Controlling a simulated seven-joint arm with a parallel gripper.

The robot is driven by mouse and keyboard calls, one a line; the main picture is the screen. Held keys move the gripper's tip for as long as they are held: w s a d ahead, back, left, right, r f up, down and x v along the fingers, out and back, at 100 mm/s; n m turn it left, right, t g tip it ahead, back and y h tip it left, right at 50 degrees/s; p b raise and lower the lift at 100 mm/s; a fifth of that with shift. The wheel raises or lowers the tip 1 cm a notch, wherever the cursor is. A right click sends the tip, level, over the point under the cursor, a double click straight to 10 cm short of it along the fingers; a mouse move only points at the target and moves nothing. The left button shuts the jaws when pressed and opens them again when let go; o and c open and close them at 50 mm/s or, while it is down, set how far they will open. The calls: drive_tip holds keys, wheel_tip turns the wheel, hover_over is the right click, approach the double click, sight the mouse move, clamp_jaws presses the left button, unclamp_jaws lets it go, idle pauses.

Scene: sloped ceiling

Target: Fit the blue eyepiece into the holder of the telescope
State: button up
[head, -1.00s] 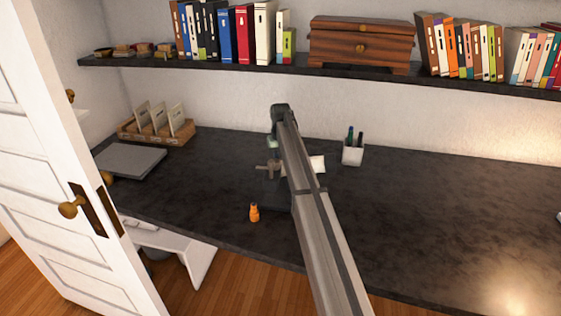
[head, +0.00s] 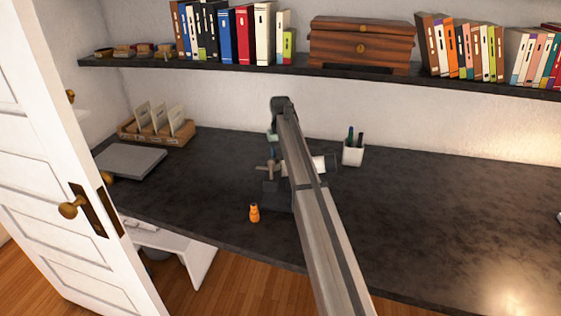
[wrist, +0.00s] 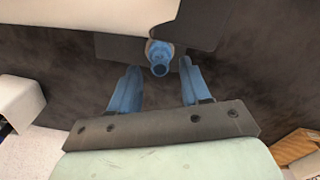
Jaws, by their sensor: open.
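The blue eyepiece (wrist: 159,68) shows in the wrist view, end-on, at the edge of the telescope's dark and pale parts. It appears to sit at the holder, but how deep it sits cannot be told. My gripper (wrist: 159,65) is open, its blue fingers apart on either side of the eyepiece, with visible gaps. The telescope's white tube (wrist: 90,14) runs across the top of the wrist view. In the head view the telescope (head: 319,165) stands on the desk, mostly behind my arm, which also hides the eyepiece.
A small orange piece (head: 254,213) stands near the desk's front edge. A white pen cup (head: 353,154) is right of the telescope. A grey laptop (head: 130,160) and a wooden card rack (head: 155,138) lie left. The desk's right side (head: 450,220) is clear.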

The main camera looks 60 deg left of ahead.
wheel_tip(320, 180, up, 9)
drive_tip(key=shift+r, duration=0.2)
idle(0.6)
